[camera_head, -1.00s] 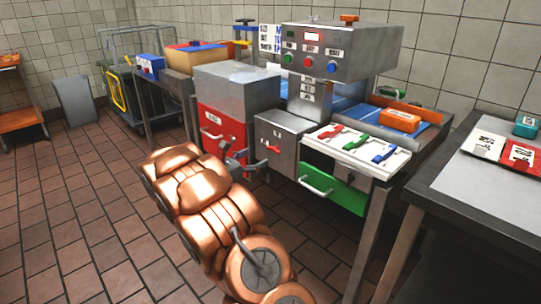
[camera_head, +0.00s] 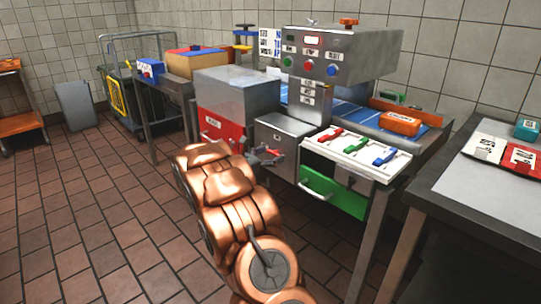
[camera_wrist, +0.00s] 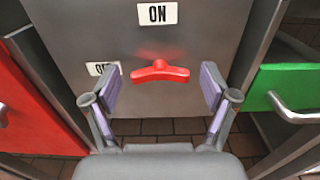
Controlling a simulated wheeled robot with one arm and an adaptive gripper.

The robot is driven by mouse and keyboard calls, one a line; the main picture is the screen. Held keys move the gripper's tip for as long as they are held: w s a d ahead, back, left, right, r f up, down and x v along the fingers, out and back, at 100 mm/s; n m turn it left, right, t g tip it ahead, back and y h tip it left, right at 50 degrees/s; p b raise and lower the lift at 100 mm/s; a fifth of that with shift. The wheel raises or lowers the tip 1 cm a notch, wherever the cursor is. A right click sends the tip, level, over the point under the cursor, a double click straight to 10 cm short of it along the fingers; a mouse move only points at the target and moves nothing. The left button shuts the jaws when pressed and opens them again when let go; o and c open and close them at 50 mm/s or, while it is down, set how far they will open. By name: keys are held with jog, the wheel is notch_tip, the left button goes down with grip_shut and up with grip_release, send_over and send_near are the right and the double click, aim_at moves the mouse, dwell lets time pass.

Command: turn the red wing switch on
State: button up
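The red wing switch (camera_wrist: 160,72) is on a grey metal panel (camera_wrist: 200,40), its wings lying roughly level across the wrist view. A white "ON" label (camera_wrist: 157,13) is above it. A second label (camera_wrist: 100,68) to its left is partly hidden by a finger, and its full text cannot be read. My gripper (camera_wrist: 161,87) is open, one finger to each side of the switch, with visible gaps to both wings. In the head view, my gripper (camera_head: 267,156) is at the front of the grey cabinet (camera_head: 290,133) and largely hides the switch.
A red-fronted cabinet (camera_head: 218,128) stands left of the panel. A green drawer (camera_head: 333,194) with a protruding handle is at the right. Above it is a white tray (camera_head: 343,158) with coloured handles. A metal table (camera_head: 425,195) stands at the far right.

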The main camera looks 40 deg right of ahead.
jog(key=c, duration=1)
jog(key=shift+m+b, duration=0.3)
jog(key=m+b, duration=0.3)
jog(key=shift+f+m, duration=0.25)
jog(key=shift+m, duration=0.05)
jog(key=m+b, duration=1)
jog(key=b, duration=0.1)
jog(key=shift+s+f+m, duration=0.2)
jog(key=shift+m, duration=0.2)
jog(key=m+b, duration=0.3)
jog(key=shift+r, duration=0.1)
